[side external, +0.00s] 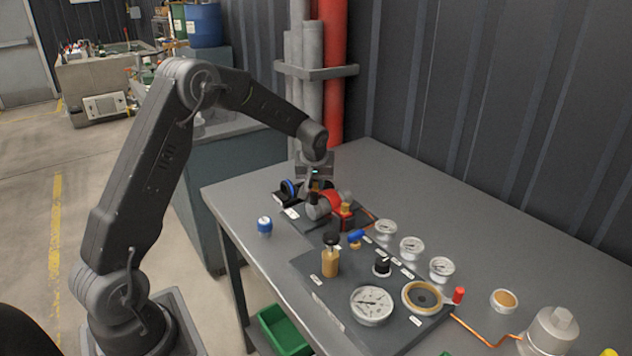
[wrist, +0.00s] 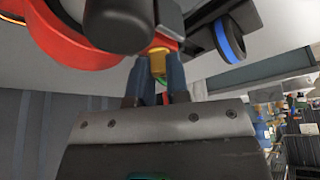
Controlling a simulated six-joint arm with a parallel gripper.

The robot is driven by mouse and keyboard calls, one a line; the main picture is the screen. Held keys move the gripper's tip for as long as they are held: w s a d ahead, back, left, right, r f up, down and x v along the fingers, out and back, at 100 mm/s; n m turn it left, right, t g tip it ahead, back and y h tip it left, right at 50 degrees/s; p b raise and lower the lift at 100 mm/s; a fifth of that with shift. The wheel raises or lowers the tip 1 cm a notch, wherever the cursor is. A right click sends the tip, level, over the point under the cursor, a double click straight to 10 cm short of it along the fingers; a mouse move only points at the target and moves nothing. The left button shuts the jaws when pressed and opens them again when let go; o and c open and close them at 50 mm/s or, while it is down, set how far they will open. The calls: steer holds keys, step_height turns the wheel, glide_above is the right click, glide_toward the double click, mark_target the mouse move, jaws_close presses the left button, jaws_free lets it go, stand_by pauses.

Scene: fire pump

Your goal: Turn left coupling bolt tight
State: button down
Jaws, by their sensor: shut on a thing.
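My gripper (side external: 314,185) reaches down to the pump assembly at the far left end of the table. In the wrist view its two dark fingers (wrist: 159,74) are shut on a small yellow bolt (wrist: 158,56), which looks like the left coupling bolt. The fingers hide the bolt's lower part. The red pump body (side external: 331,200) is close beside the gripper; it also shows in the wrist view (wrist: 75,52). A black wheel with a blue ring (wrist: 229,42) is right of the bolt in the wrist view. How tight the bolt is cannot be told.
A dark panel (side external: 337,315) in front carries a brass valve (side external: 331,262), a large gauge (side external: 371,306) and a brass ring (side external: 422,297). Several small gauges stand along its back edge. A blue-capped part (side external: 264,226) stands at the left table edge. The table's back right is clear.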

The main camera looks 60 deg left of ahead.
steer(key=m+h, duration=0.1)
steer(key=m, duration=0.1)
steer(key=m+t, duration=0.1)
steer(key=m, duration=0.2)
steer(key=shift+s+a+m+h, duration=0.1)
steer(key=shift+a+m+h, duration=0.05)
steer(key=shift+m+h, duration=0.2)
steer(key=m+h, duration=0.1)
steer(key=m, duration=0.1)
steer(key=m+h, duration=0.1)
steer(key=m, duration=0.2)
steer(key=shift+t, duration=0.4)
steer(key=m+h, duration=0.1)
steer(key=m, duration=0.1)
steer(key=m+h, duration=0.1)
steer(key=m, duration=0.2)
steer(key=shift+a+m+g, duration=0.15)
steer(key=shift+m+g, duration=0.15)
steer(key=shift+m, duration=0.05)
steer(key=m, duration=0.2)
steer(key=m+g+h, duration=0.1)
steer(key=m, duration=0.1)
steer(key=shift+m+h, duration=0.25)
steer(key=shift+m, duration=0.15)
steer(key=shift+g, duration=0.3)
steer(key=c, duration=1.1)
jaws_free()
